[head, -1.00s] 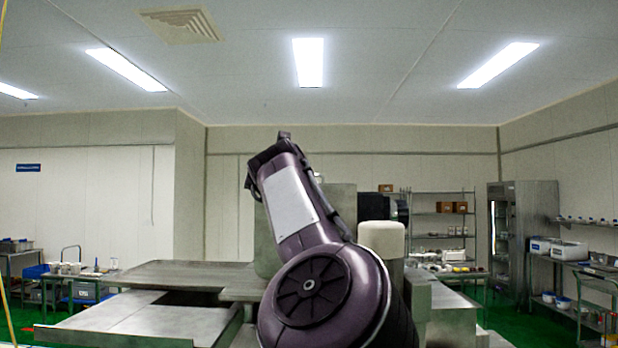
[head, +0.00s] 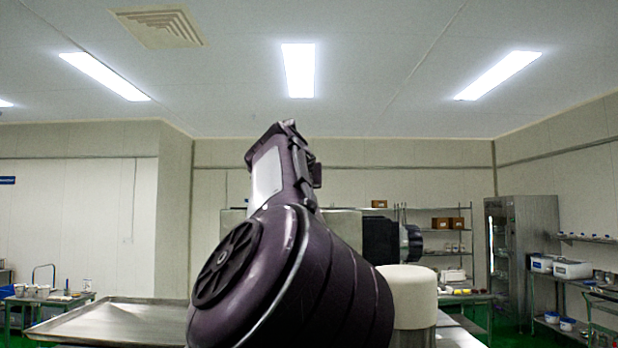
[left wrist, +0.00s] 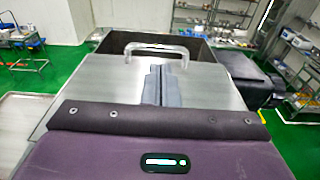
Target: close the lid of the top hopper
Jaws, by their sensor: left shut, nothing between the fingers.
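In the left wrist view the lid of the top hopper (left wrist: 115,82) is a flat grey metal panel with a raised bar handle (left wrist: 156,47) near its far edge. Beyond the handle is the dark inside of the metal-walled hopper (left wrist: 208,50); how far the lid is tilted is unclear. In the head view my purple arm hides the gripper and most of the machine. My right gripper is not in view.
In the head view a metal tray surface (head: 120,325) lies left of my arm. A black cylindrical unit (head: 390,238) sits to the right, behind a pale-topped post (head: 410,290). Shelves (head: 440,235) and a steel cabinet (head: 524,250) stand far back.

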